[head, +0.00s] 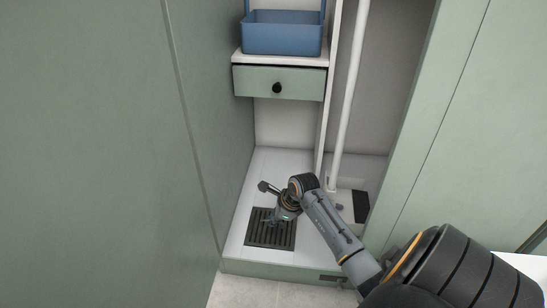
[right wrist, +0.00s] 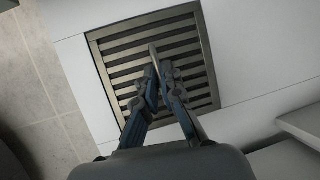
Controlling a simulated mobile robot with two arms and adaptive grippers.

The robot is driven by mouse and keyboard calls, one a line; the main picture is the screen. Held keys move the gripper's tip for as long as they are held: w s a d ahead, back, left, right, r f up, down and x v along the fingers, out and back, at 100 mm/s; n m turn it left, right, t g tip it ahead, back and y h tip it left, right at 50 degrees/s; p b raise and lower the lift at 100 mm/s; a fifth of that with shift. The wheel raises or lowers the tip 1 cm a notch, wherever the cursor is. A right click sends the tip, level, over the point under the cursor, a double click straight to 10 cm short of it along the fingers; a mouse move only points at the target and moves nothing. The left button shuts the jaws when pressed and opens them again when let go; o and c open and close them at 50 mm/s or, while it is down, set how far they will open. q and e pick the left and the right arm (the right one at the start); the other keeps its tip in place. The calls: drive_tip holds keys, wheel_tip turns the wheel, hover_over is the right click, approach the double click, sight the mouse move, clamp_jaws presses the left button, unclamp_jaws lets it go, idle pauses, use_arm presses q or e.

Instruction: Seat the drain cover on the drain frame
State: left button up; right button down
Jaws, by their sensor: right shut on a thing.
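The drain cover (head: 262,238), a dark square grate with parallel slats, is at the white cabinet floor. It also shows in the right wrist view (right wrist: 130,73), inside a grey metal rim (right wrist: 97,58) that looks like the drain frame. I cannot tell whether the cover lies fully flush in it. My right gripper (head: 268,221) is over the grate, pointing down. In the right wrist view its fingers (right wrist: 160,78) are close together around a thin upright bar (right wrist: 153,53) at the middle of the cover. The fingers hide part of the slats. My left gripper is out of view.
A green drawer (head: 300,87) with a dark knob and a blue basket (head: 283,38) on a shelf are above. A white pole (head: 349,95) stands right of a divider. A dark patch (head: 361,206) lies at right. Green panels close in the left side.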

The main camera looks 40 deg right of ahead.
drive_tip(key=shift+f, duration=0.2)
drive_tip(key=c, duration=1)
unclamp_jaws()
drive_tip(key=shift+o, duration=0.2)
